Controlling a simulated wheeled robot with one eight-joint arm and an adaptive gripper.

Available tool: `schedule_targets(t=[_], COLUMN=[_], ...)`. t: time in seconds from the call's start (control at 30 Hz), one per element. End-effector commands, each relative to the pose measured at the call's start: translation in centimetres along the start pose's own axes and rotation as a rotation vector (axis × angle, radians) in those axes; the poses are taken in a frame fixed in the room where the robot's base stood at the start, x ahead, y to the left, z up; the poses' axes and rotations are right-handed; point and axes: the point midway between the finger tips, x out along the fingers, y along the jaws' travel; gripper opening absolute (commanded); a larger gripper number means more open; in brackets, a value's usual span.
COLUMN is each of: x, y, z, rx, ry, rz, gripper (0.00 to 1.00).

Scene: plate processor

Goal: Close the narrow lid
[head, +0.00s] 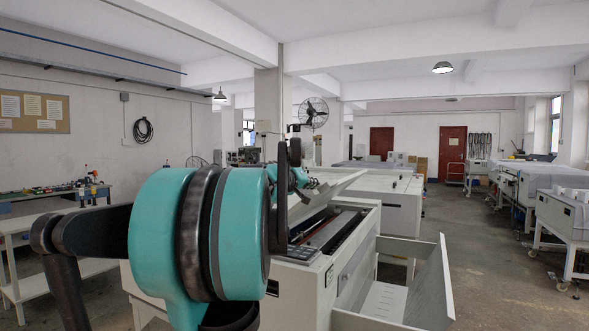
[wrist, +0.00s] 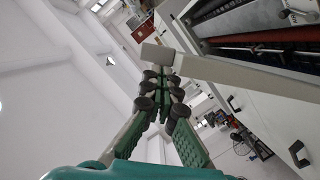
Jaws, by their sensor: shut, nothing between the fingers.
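The pale narrow lid (head: 340,187) stands raised and tilted above the open top of the plate processor (head: 345,260), with dark rollers showing below it. In the wrist view, the processor's opening with its rollers (wrist: 265,38) is at the upper right. A pale bar (wrist: 190,65), which looks like part of the lid or its frame, lies just beyond my fingertips. My gripper (wrist: 164,82) is shut and empty, its green-padded fingers together. I cannot tell whether the fingertips touch the bar. In the head view my teal arm hides most of the gripper and the processor's left part.
An open tray with upright side panels (head: 432,290) sticks out at the processor's right end. Another pale machine (head: 395,205) stands behind it. A white table (head: 25,240) is at the left. The floor aisle (head: 480,240) at the right is clear.

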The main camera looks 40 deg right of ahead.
Motion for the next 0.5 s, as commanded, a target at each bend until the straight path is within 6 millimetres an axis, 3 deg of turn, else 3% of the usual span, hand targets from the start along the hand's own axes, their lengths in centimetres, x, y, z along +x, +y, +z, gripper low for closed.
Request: schedule_targets(t=[0.03, 0.2, 0.5], x=[0.4, 1.8, 3.9], y=[0.3, -0.1, -2.9], z=[1.9, 7.3, 15.5], rx=[0.045, 0.202, 0.457], ry=[-0.004, -0.003, -0.001], rz=[-0.006, -0.046, -0.111], gripper=[0.0, 0.0, 0.0])
